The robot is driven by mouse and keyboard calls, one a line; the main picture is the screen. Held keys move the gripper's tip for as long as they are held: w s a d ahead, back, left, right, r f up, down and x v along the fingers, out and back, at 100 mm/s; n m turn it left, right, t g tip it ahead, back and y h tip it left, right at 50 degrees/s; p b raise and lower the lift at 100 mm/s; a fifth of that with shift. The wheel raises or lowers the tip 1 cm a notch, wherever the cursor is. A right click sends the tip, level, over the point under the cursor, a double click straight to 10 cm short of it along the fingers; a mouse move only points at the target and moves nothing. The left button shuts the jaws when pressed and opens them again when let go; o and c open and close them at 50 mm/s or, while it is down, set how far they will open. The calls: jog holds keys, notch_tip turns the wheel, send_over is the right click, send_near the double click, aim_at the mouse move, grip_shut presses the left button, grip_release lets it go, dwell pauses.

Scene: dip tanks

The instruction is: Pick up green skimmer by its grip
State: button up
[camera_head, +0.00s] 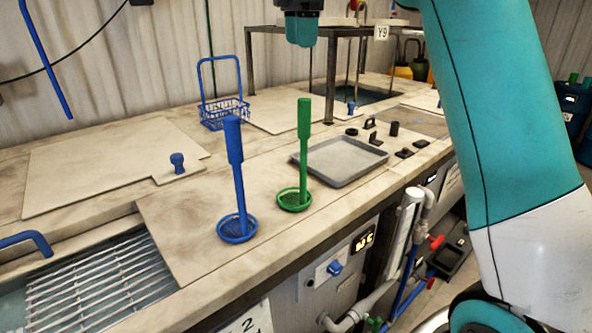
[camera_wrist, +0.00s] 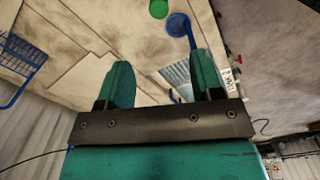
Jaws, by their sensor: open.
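The green skimmer (camera_head: 304,145) stands upright on the worktop in the head view, its round mesh basket down and its thick grip at the top. A blue skimmer (camera_head: 236,180) stands upright to its left and nearer. My gripper (camera_head: 301,38) is at the top of the head view, higher in the picture than the green grip and apart from it. In the wrist view my gripper (camera_wrist: 162,78) has its two teal fingers spread with nothing between them. A green round shape, likely the green skimmer (camera_wrist: 158,8), shows at the top edge there, beyond the fingertips, with the blue skimmer (camera_wrist: 179,24) beside it.
A blue wire basket (camera_head: 224,112) stands behind. A metal-framed stand (camera_head: 330,75) rises at the back. A slatted open tank (camera_head: 95,280) is at front left.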

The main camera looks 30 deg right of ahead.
aim_at(304, 99)
jog(key=shift+n, duration=0.3)
jog(key=f, duration=0.3)
jog(key=d+f, duration=0.1)
jog(key=f, duration=0.6)
jog(key=shift+w+d, duration=0.25)
jog(key=shift+w, duration=0.05)
jog(key=shift+s+a+f+p, duration=0.2)
jog(key=shift+f+p, duration=0.25)
jog(key=shift+f, duration=0.85)
jog(key=shift+s+a+f+p, duration=0.15)
jog(key=shift+f+p, duration=0.25)
jog(key=shift+f, duration=0.9)
jog(key=shift+d, duration=0.1)
grip_shut()
